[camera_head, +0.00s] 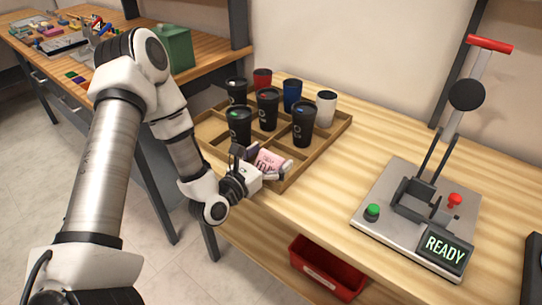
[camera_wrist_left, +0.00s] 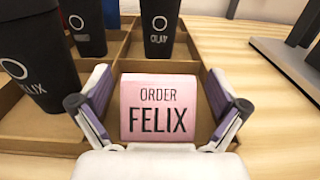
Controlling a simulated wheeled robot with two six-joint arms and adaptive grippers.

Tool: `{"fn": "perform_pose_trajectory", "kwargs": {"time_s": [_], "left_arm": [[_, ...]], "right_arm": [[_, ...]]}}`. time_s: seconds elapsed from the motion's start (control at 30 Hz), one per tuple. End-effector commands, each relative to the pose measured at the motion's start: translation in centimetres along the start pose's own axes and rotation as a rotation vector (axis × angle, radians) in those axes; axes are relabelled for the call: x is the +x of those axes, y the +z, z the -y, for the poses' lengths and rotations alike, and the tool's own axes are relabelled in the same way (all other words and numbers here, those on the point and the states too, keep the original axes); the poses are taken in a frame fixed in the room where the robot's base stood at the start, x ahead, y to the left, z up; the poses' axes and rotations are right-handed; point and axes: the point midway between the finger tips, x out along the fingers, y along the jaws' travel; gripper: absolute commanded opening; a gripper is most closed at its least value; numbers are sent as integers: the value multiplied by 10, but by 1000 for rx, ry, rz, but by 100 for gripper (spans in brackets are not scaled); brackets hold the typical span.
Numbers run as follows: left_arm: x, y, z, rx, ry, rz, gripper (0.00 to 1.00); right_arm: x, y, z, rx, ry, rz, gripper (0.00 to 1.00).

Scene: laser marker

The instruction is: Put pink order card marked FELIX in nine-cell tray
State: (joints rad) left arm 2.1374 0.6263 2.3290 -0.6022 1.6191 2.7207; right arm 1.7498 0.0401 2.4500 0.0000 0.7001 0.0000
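The pink order card (camera_head: 270,160) marked FELIX stands at the front cell of the wooden nine-cell tray (camera_head: 315,152). Its print reads clearly in the left wrist view (camera_wrist_left: 158,108). My left gripper (camera_head: 265,166) is at the tray's front corner. In the left wrist view its fingers (camera_wrist_left: 158,100) are spread on either side of the card, with a visible gap on each side. A black cup marked FELIX (camera_wrist_left: 35,60) stands in a cell to the left. My right gripper is not in view.
Several black cups (camera_head: 303,125) and red (camera_head: 262,78), blue (camera_head: 292,95) and white (camera_head: 326,107) cups stand in the tray. A lever machine (camera_head: 415,215) reading READY stands at right. A red bin (camera_head: 327,268) is below the table edge. Bare tabletop separates tray and machine.

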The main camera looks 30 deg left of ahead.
Motion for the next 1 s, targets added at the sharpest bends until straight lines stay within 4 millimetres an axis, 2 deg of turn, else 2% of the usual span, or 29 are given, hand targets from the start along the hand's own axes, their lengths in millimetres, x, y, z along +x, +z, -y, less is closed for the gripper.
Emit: {"fn": "perform_pose_trajectory", "kwargs": {"time_s": [0.2, 0.3, 0.47, 0.63, 0.7, 0.73, 0.9, 1.0], "left_arm": [[0, 1, 0, 0, 0, 0, 98], [0, 8, 0, 0, 0, -1, 98], [-33, 3, -2, -8, 6, -3, 98], [-75, 4, -2, -10, 7, -2, 98], [-91, 12, 0, -4, 3, -9, 98], [-98, 12, 0, -3, 3, -9, 98], [-117, 6, 0, 0, 1, -4, 98], [-121, 5, 0, 0, 0, 0, 98]], "right_arm": [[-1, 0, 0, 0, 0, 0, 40], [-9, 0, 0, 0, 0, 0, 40], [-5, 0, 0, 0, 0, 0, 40], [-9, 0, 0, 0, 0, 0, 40], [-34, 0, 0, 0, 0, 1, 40], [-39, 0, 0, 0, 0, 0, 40], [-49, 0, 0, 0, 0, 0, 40], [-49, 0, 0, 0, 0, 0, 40]]}}
